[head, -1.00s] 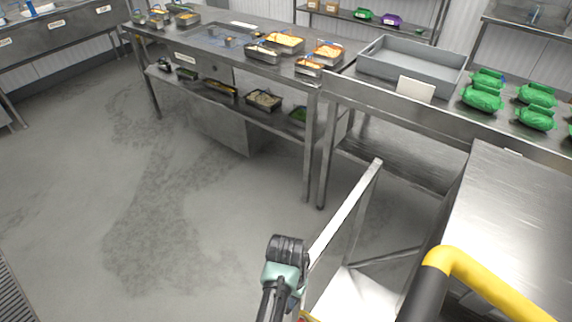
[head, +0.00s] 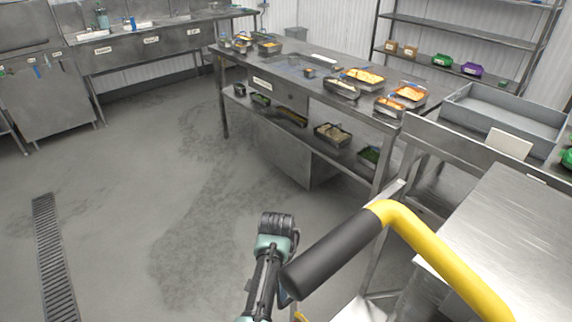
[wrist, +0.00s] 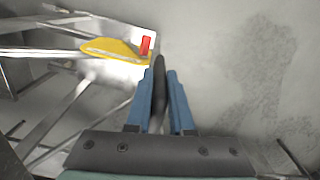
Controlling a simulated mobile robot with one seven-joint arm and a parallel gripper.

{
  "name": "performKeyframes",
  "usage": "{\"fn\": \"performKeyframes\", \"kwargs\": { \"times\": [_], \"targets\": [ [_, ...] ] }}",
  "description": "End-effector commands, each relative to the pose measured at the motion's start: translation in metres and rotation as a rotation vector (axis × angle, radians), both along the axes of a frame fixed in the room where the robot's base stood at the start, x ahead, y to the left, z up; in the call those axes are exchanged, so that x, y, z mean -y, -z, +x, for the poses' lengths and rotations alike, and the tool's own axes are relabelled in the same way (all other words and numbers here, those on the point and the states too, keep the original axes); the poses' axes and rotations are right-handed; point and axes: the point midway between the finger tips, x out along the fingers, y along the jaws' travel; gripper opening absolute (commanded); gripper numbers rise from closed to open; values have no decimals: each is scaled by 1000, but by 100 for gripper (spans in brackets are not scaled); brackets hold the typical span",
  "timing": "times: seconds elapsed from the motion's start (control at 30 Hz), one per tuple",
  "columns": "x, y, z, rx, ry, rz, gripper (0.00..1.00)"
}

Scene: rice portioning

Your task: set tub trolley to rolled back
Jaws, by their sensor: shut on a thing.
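The tub trolley is a pale metal frame (head: 365,308) low in the head view, right of my arm. A yellow bar with a black grip (head: 335,252) rises in front of it; it looks like the trolley's handle. My gripper shows in the wrist view (wrist: 161,85), with two blue fingers closed around a dark, narrow piece that looks like a handle grip. In the wrist view the trolley frame (wrist: 75,105) lies to the left, with a yellow plate (wrist: 110,48) and a red knob (wrist: 145,45). In the head view the fingers are mostly hidden.
A steel prep table (head: 300,85) with food pans stands ahead. A steel counter (head: 500,235) is close on the right, with a grey tub (head: 505,117) beyond it. Open floor (head: 130,210) lies to the left, with a drain grate (head: 55,260).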

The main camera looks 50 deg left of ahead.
Motion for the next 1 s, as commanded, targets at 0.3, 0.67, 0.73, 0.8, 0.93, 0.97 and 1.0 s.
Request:
{"fn": "performKeyframes", "kwargs": {
  "times": [0.3,0.67,0.73,0.8,0.93,0.97,1.0],
  "targets": [
    [-12,-2,0,11,-11,13,0],
    [-12,-2,-1,10,-12,14,50],
    [-12,-2,-1,9,-11,13,50],
    [-11,-2,-1,8,-11,12,50],
    [-11,-5,-1,8,-10,12,50],
    [-11,-7,0,9,-10,13,50],
    [-12,-12,0,10,-10,14,50]
  ]
}}
